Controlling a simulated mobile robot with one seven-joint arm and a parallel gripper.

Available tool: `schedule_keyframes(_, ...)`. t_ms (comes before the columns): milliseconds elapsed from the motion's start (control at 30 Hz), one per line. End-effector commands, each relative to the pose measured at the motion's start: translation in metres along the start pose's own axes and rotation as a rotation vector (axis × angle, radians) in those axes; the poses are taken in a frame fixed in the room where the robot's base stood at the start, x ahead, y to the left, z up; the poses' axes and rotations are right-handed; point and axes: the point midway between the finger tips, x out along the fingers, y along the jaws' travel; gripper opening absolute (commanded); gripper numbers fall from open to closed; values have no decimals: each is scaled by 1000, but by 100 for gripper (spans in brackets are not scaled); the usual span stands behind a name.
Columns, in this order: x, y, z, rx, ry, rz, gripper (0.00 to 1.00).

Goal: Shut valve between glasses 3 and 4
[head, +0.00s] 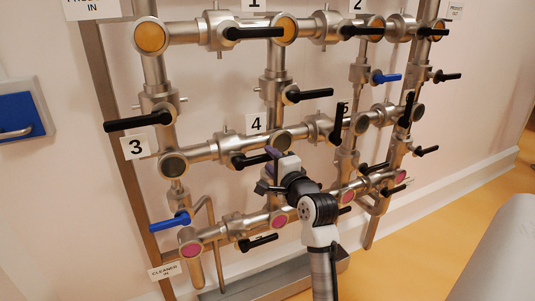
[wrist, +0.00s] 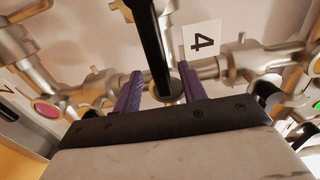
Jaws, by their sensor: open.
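Sight glass 3 (head: 174,165) sits beside its "3" label, and sight glass 4 (head: 282,140) sits beside the "4" label (head: 256,123). The valve between them has a black lever (head: 250,160) lying roughly along the pipe, its free end toward glass 4. My gripper (head: 267,170) is at that free end, in front of the pipe. In the wrist view, my gripper (wrist: 160,88) is open, one purple finger on each side of the black lever (wrist: 150,45). Whether a finger touches it I cannot tell. The "4" label (wrist: 201,40) is to the right.
Other pipes and black levers surround my gripper. A blue lever (head: 170,222) is at lower left, another blue lever (head: 386,77) at upper right. A lower pipe with pink glasses (head: 191,249) runs below. Open floor (head: 410,235) lies to the right.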

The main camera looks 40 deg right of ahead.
Motion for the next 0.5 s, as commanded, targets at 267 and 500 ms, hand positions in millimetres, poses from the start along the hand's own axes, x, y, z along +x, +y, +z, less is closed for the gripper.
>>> schedule_keyframes(267,25,0,0,1,-1,0,42)
schedule_keyframes(500,26,0,0,1,-1,0,42)
